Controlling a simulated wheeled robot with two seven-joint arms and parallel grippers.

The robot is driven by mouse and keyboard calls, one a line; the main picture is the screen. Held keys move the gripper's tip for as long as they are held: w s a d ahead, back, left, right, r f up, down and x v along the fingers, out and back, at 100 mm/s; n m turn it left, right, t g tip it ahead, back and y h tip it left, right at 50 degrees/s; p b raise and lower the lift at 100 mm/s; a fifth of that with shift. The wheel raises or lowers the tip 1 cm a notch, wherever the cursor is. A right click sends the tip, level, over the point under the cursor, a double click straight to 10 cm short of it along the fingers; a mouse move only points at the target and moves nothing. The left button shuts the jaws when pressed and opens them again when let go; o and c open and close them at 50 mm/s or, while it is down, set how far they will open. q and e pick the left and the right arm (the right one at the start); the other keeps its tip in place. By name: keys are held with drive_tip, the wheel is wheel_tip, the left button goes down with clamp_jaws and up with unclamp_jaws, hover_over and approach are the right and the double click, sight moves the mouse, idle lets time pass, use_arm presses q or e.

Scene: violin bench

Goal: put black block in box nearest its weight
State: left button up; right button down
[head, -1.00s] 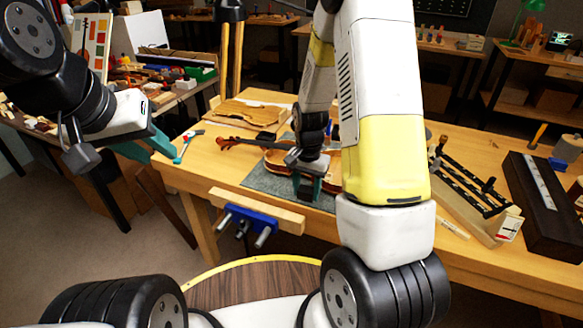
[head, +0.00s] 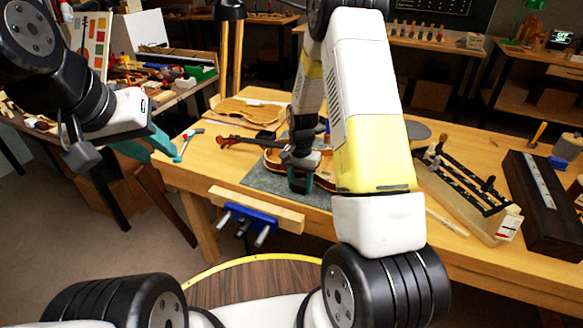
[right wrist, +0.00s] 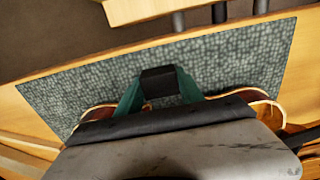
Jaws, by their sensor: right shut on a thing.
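The black block (right wrist: 160,80) is between the green fingers of my right gripper (right wrist: 158,88) in the right wrist view. The gripper is shut on it, above the grey mat (right wrist: 225,60) and beside the violin. In the head view my right gripper (head: 300,184) is over the mat at the violin's front edge; the block cannot be made out there. My left gripper (head: 163,152) is at the bench's left corner, its green fingers apart and empty. No box for the block can be clearly made out; my right arm hides part of the bench.
The violin (head: 235,143) lies on the mat, with a wooden violin plate (head: 250,110) behind it. A blue vise (head: 250,217) juts from the bench front. A rack with black bars (head: 462,190) and a long dark case (head: 540,205) stand at right.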

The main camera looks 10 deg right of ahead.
drive_tip(key=shift+f, duration=0.15)
drive_tip(key=c, duration=0.7)
unclamp_jaws()
drive_tip(key=shift+c, duration=0.2)
